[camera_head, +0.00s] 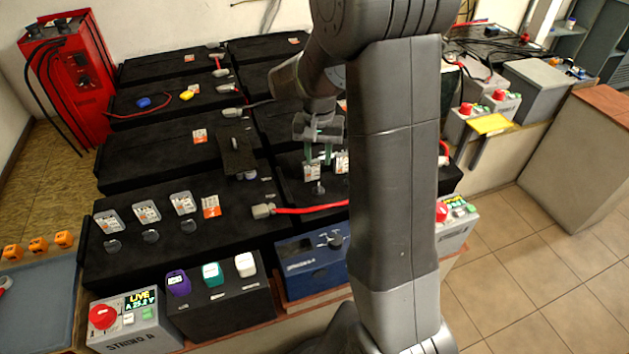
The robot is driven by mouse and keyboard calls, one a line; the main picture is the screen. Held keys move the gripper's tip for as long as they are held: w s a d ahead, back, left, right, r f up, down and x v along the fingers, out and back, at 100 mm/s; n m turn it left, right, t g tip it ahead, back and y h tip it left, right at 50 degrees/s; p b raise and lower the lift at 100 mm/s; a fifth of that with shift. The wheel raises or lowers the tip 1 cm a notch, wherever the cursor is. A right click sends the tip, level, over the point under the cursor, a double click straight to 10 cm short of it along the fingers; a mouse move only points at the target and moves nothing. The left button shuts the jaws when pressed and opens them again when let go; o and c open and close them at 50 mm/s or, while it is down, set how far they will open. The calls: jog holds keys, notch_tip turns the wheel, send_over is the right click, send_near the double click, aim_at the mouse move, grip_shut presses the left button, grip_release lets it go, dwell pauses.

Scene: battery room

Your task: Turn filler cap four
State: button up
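My gripper (318,160) hangs over the battery block right of centre, its two greenish fingers pointing down with a gap between them. Nothing shows between the fingers. A dark filler cap (319,189) sits on the black battery top just below and in front of the fingertips, apart from them in the picture. It is the fourth small cap that I can make out from the left, near a white label. Three similar dark caps (151,237) sit in a row on the front left battery, each in front of a white label (146,212). My arm hides anything further right.
A red cable (305,209) with a grey connector crosses the battery top in front.

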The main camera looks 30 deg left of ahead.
aim_at(318, 186)
notch_tip(318, 186, down, 10)
jog(key=shift+r+b, duration=0.15)
jog(key=shift+b, duration=0.2)
jog(key=shift+c, duration=0.4)
grip_shut()
